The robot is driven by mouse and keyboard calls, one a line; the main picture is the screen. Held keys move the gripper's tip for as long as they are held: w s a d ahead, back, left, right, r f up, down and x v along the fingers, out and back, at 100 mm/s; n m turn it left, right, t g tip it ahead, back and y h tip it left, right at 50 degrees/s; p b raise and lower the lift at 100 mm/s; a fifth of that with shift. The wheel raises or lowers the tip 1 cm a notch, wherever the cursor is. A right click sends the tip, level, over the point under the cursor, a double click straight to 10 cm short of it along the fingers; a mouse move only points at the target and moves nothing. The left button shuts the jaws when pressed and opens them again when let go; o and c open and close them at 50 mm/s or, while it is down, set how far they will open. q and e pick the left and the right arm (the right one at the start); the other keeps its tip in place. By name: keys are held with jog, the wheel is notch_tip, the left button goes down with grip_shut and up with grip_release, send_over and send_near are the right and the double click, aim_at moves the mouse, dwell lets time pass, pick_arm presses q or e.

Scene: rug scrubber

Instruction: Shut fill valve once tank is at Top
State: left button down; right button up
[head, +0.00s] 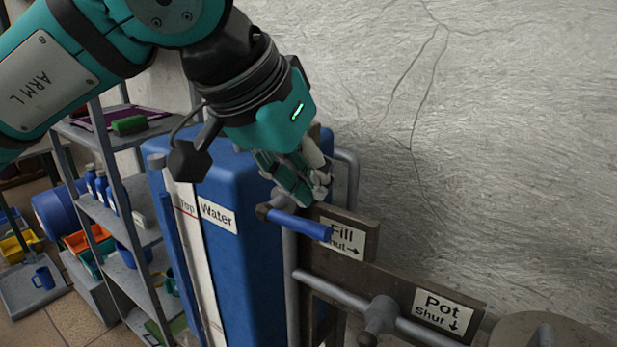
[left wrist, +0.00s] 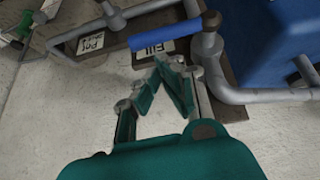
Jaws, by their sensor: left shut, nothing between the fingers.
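The blue fill valve lever (head: 298,225) points right along the pipe board, partly over the "Fill Shut →" label (head: 343,239). It also shows in the left wrist view (left wrist: 166,35), just beyond my fingers. The blue water tank (head: 255,270) stands left of the valve. Its white gauge strip (head: 205,285) has a red line marked "Top"; a blue column (head: 181,265) beside it reaches about that line. My left gripper (head: 318,195) is shut and empty, just above and behind the lever; whether it touches the lever cannot be told. My right gripper is out of view.
The pot valve (head: 381,315) with its "Pot Shut ↓" label (head: 440,309) sits lower right on the board. A grey shelf (head: 130,240) with bottles and bins stands left of the tank.

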pick_arm(q)
jog(key=shift+s+a+f, duration=0.1)
jog(key=shift+s+f, duration=0.1)
jog(key=shift+f, duration=0.35)
jog(key=shift+w, duration=0.1)
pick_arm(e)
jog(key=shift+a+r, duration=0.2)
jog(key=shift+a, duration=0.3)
